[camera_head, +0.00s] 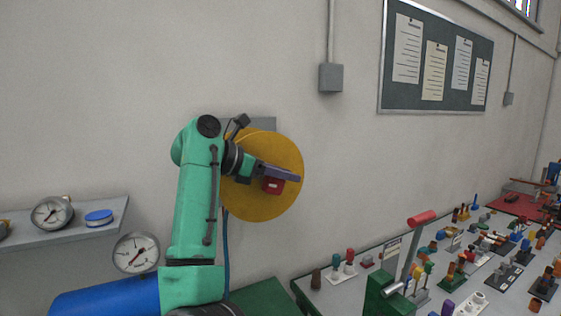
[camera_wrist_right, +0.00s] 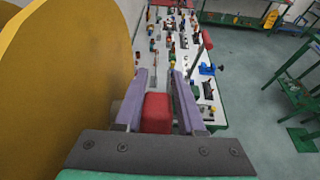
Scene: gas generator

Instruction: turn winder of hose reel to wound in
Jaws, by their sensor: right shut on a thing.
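The hose reel (camera_head: 265,207) is a yellow disc on the wall in the head view. Its yellow face also fills the left of the right wrist view (camera_wrist_right: 85,60). The winder handle (camera_head: 273,185) is a red block on the reel's face, right of its middle. My right gripper (camera_head: 284,177) is at the reel's face and shut on the handle. In the right wrist view the red handle (camera_wrist_right: 157,112) stands between the two purple fingers of my right gripper (camera_wrist_right: 158,105). The gripper hides part of the reel's middle. My left gripper is not in view.
A long bench (camera_head: 335,290) with several coloured switches and levers runs along the right wall. A red-handled lever (camera_head: 421,218) rises from a green box. A shelf (camera_head: 60,237) with gauges is at the left. A blue hose (camera_head: 226,255) hangs below the reel.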

